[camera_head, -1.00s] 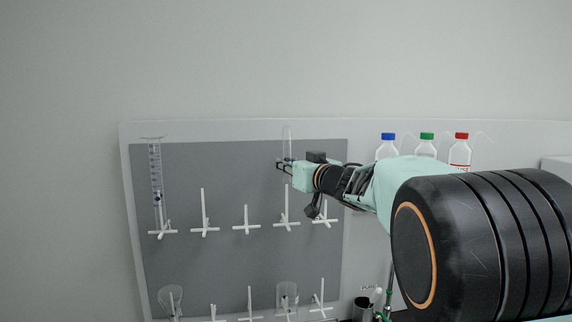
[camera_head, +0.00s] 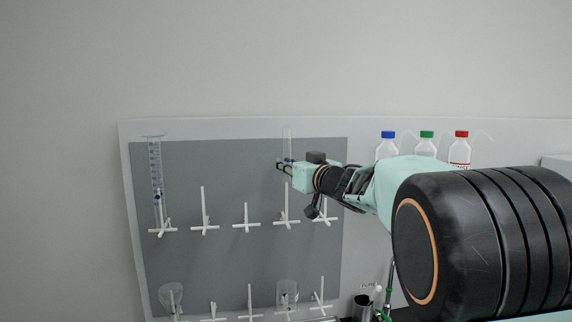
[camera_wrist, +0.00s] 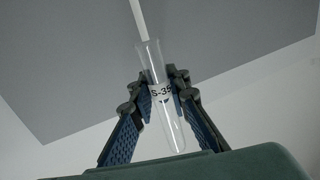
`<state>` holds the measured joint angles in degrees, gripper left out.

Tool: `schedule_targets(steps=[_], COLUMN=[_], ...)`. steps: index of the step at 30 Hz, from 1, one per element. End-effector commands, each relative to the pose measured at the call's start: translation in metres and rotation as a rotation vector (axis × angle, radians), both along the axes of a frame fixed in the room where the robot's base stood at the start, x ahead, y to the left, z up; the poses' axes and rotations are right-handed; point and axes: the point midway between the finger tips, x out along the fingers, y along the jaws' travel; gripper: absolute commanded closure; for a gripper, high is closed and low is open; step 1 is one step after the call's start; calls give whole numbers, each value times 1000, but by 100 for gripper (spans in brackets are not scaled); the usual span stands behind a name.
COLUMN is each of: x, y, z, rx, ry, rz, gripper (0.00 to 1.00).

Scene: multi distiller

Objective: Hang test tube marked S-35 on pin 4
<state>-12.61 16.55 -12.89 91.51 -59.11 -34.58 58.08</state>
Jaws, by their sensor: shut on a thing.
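The clear test tube (camera_wrist: 171,121) has a white label that reads S-3 and a partly hidden digit. My gripper (camera_wrist: 161,92) is shut on it around the label in the wrist view. In the head view the tube (camera_head: 287,143) stands upright, rounded end up, in my gripper (camera_head: 283,164). It is in front of the grey pegboard's upper part, above the fourth upper pin from the left (camera_head: 287,213). A white pin (camera_wrist: 139,18) runs up behind the tube's open end in the wrist view. I cannot tell whether the pin is inside the tube.
A graduated cylinder (camera_head: 156,178) hangs on the far-left upper pin. Two beakers (camera_head: 171,297) (camera_head: 287,294) hang in the lower row. Bottles with blue, green and red caps (camera_head: 387,146) stand right of the board. The second and third upper pins (camera_head: 204,212) are bare.

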Motion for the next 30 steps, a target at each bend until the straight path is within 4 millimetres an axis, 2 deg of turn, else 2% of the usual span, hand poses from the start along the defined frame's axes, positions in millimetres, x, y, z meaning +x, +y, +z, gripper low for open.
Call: schedule_targets(steps=[30], x=[0], y=[0], z=[-54], rx=[1], ry=[0], rz=[0], gripper=[100])
